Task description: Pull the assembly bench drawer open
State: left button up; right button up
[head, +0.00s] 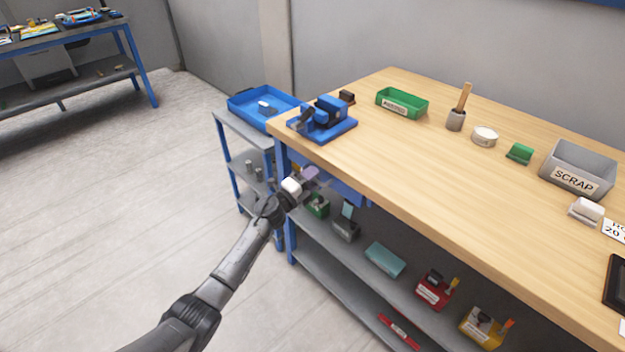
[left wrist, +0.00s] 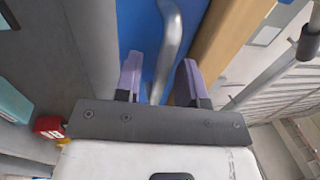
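The assembly bench (head: 430,150) has a light wood top and a blue drawer (head: 345,190) under its near edge, left part. The blue drawer front also fills the middle of the left wrist view (left wrist: 133,28). A silver curved bar handle (left wrist: 170,40) stands on it. My left gripper (head: 308,180) is at the drawer front below the tabletop edge. In the left wrist view its two purple-padded fingers (left wrist: 159,80) are apart, with the handle between them and gaps visible on both sides. The drawer looks closed, though my gripper partly hides it. My right gripper is not in view.
Below the drawer, a grey shelf (head: 365,270) holds several bins, including a red one (head: 434,291). A side cart with a blue tray (head: 262,108) stands left of the bench. The floor (head: 120,200) left of the bench is clear.

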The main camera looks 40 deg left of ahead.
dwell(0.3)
pick_arm(q)
grip_shut()
dwell(0.4)
